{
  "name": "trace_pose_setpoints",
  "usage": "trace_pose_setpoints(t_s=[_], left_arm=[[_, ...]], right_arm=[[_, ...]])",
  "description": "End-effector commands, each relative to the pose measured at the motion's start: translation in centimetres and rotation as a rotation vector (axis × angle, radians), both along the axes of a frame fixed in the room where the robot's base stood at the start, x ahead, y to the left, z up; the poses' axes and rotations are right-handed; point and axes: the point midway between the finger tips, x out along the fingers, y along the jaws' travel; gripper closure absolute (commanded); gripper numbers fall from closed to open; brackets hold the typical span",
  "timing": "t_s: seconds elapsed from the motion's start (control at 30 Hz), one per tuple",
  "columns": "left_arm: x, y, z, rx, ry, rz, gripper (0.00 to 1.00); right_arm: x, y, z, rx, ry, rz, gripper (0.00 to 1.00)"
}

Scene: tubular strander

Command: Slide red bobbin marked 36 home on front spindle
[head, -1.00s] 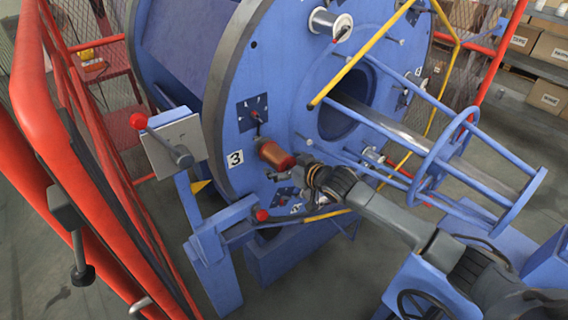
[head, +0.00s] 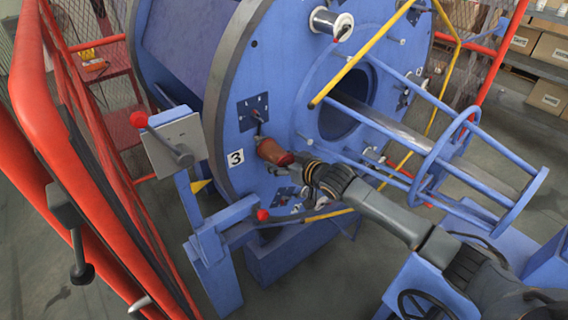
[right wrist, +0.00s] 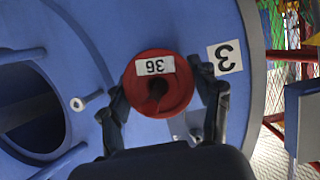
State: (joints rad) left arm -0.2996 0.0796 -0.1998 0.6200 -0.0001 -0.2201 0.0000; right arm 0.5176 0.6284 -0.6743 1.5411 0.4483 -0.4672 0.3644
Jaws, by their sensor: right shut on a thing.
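The red bobbin (head: 274,151) is in front of the blue disc face (head: 236,187), close to the "3" plate. In the right wrist view the bobbin (right wrist: 171,99) shows its red end flange, with an upside-down white "36" label and a dark centre. My right gripper (head: 293,166) is shut on it. In the right wrist view the right gripper (right wrist: 160,98) has a dark finger on each side of the bobbin. Whatever spindle lies behind the bobbin is hidden, and I cannot tell how far the bobbin sits on it. My left gripper is not in view.
A dark plate (head: 245,118) with a small lever is just above the bobbin. A silver bobbin (head: 332,22) sits higher on the disc. A blue tubular cage (head: 436,158) and yellow bar (head: 372,46) are to the right. Red railing (head: 60,110) stands at left.

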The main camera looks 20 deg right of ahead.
Motion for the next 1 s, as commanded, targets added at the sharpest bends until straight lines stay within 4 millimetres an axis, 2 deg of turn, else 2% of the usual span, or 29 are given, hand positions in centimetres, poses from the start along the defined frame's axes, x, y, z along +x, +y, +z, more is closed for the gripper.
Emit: trace_pose_setpoints(t_s=[0.3,0.33,0.43,1.0], left_arm=[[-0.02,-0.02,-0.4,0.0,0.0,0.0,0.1],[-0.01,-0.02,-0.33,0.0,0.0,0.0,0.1],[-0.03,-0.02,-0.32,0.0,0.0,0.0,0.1],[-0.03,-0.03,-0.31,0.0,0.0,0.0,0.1]], right_arm=[[0.94,0.38,-0.05,0.001,0.0,0.0,1.0],[0.89,0.35,-0.04,0.001,0.001,0.0,0.31],[0.87,0.35,-0.02,0.0,0.0,0.0,0.11],[0.84,0.32,-0.02,0.0,0.0,0.0,0.11]])
